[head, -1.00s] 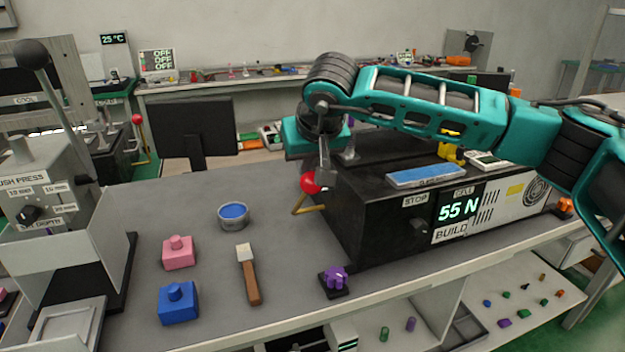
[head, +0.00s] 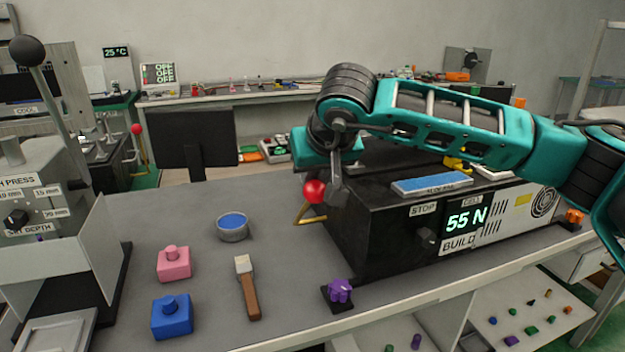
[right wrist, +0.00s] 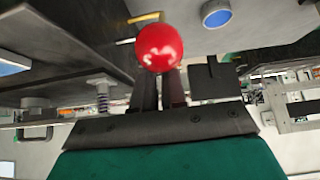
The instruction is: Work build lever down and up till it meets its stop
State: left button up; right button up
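My right gripper (head: 338,193) points down close at the ball's right side. In the right wrist view, the red ball (right wrist: 160,47) covers the fingertips; the two dark fingers behind it look close together, with only a thin gap. Whether they touch the ball is hidden. The display (head: 466,220) reads 55 N. My left gripper is out of view.
On the bench stand a blue-topped tin (head: 232,228), a pink block (head: 173,264), a blue block (head: 171,317), a brush-like tool (head: 247,287) and a purple knob (head: 339,291). A press (head: 40,200) stands at the left.

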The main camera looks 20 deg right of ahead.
aim_at(319, 185)
jog(key=o, duration=0.3)
jog(key=s, duration=0.1)
jog(key=s+f, duration=0.1)
jog(key=s+g, duration=0.1)
jog(key=shift+a+f+p, duration=0.2)
jog(key=shift+f+p, duration=0.1)
jog(key=o, duration=0.5)
jog(key=p+v, duration=0.1)
jog(key=v, duration=0.3)
jog(key=shift+s, duration=0.35)
jog(key=shift+c, duration=0.2)
jog(key=shift+o, duration=0.4)
jog(key=shift+s+r, duration=0.15)
jog(key=shift+r, duration=0.1)
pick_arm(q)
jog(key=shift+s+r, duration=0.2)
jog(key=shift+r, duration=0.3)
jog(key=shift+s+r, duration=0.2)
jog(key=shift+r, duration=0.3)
pick_arm(e)
jog(key=shift+r, duration=0.15)
jog(key=shift+r, duration=0.1)
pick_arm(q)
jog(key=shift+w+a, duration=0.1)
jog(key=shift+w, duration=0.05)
